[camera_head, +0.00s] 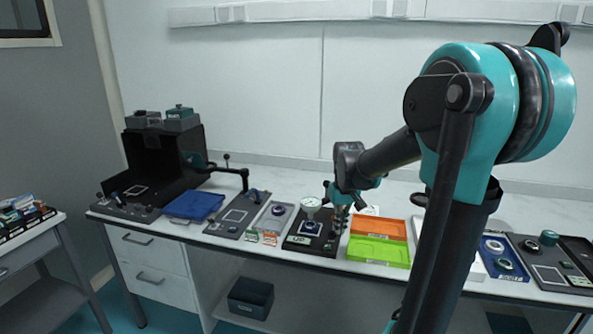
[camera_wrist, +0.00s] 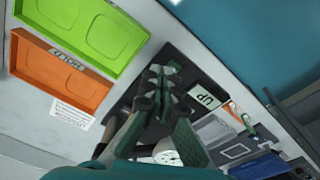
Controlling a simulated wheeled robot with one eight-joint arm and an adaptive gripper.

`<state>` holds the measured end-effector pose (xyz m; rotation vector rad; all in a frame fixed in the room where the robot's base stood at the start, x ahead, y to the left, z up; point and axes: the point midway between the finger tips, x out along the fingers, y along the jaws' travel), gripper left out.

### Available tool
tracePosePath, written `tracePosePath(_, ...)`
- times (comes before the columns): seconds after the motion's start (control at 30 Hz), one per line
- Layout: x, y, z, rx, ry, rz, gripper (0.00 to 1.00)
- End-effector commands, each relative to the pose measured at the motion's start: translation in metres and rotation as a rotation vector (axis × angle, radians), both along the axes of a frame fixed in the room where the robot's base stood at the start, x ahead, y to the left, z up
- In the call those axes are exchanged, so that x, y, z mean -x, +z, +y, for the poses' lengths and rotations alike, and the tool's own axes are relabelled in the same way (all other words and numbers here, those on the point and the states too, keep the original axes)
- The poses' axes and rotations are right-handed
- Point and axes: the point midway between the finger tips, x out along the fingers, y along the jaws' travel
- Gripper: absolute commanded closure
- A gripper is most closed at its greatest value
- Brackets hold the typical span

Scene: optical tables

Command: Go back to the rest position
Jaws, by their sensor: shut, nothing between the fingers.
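My gripper (camera_head: 342,203) hangs low over the table, above the black board with the round white dial gauge (camera_head: 311,203), just left of the trays. In the wrist view my gripper (camera_wrist: 162,70) is shut and its fingertips are over the dark board (camera_wrist: 185,60) marked "UP". Nothing shows between the fingers. The dial (camera_wrist: 168,153) is partly hidden behind the fingers there. My arm reaches across the right half of the head view and hides part of the table.
A green tray (camera_head: 379,251) and an orange tray (camera_head: 378,229) lie right of my gripper. A blue tray (camera_head: 194,206) and a black box-like housing (camera_head: 163,165) stand at left. A blue part tray (camera_head: 503,256) lies at right. A dark bin (camera_head: 250,298) is below the table.

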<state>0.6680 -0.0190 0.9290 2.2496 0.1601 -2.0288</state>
Motion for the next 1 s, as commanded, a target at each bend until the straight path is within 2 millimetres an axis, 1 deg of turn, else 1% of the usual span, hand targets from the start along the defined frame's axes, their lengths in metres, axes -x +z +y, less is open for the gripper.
tracePosePath(0.03, 0.024, -0.011, -0.004, -0.003, -0.017, -0.028, 1.00)
tracePosePath(0.17, 0.074, -0.037, -0.011, -0.011, -0.061, -0.105, 1.00)
tracePosePath(0.2, 0.089, -0.045, -0.013, -0.014, -0.075, -0.128, 1.00)
tracePosePath(0.3, 0.124, -0.066, -0.016, -0.021, -0.102, -0.180, 1.00)
tracePosePath(0.4, 0.151, -0.082, -0.019, -0.027, -0.127, -0.222, 1.00)
tracePosePath(0.43, 0.157, -0.086, -0.020, -0.028, -0.132, -0.232, 1.00)
tracePosePath(0.5, 0.168, -0.093, -0.020, -0.031, -0.142, -0.250, 1.00)
tracePosePath(0.6, 0.177, -0.099, -0.021, -0.033, -0.150, -0.264, 1.00)
tracePosePath(1.0, 0.178, -0.100, -0.021, -0.033, -0.151, -0.267, 1.00)
